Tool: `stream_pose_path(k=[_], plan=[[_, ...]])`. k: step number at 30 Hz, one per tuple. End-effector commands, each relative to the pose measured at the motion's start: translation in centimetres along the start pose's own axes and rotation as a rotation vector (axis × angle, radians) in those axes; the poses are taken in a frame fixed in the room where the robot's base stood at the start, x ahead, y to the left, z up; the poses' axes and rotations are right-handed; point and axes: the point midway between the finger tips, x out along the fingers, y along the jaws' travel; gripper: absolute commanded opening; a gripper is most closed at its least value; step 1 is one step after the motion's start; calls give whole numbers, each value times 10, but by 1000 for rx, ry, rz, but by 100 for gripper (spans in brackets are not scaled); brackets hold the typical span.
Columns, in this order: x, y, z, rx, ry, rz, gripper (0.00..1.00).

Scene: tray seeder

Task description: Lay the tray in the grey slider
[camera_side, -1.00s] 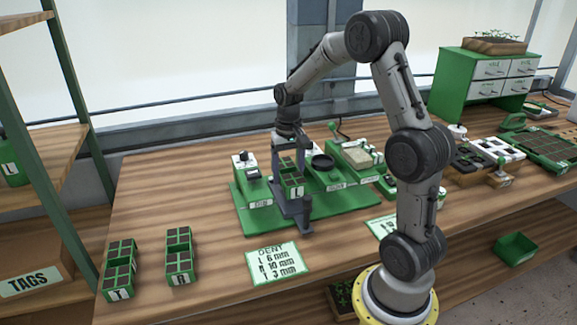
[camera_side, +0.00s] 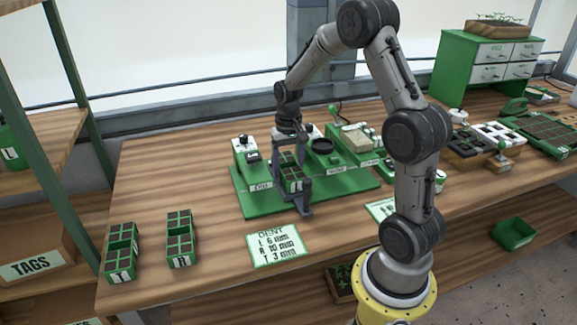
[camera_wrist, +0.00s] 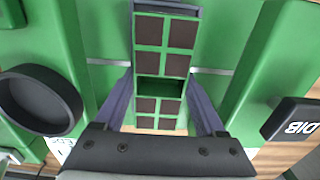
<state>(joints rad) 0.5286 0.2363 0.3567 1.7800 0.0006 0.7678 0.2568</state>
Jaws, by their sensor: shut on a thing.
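The tray (camera_side: 290,186) is green with dark square cells, standing at the front of the green base board. In the wrist view the tray (camera_wrist: 150,62) lies lengthwise between my fingers. My gripper (camera_side: 291,174) points down and is shut on the tray's sides; its fingers also show in the wrist view (camera_wrist: 160,82). The grey slider (camera_side: 306,209) is right under and around the tray, with its end bar (camera_wrist: 168,8) beyond the tray in the wrist view. I cannot tell whether the tray touches the slider's floor.
Two more trays (camera_side: 121,250) (camera_side: 180,240) stand at the left, near a DENT card (camera_side: 278,246). The table's left middle is clear.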

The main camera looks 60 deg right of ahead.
Motion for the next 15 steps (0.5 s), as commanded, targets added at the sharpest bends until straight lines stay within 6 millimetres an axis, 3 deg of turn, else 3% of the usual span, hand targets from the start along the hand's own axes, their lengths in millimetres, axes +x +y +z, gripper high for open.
stream_pose_path(k=[11,12,15], plan=[[0,0,0,0,1,0,8],[0,0,0,0,1,0,79],[0,0,0,0,1,0,97]])
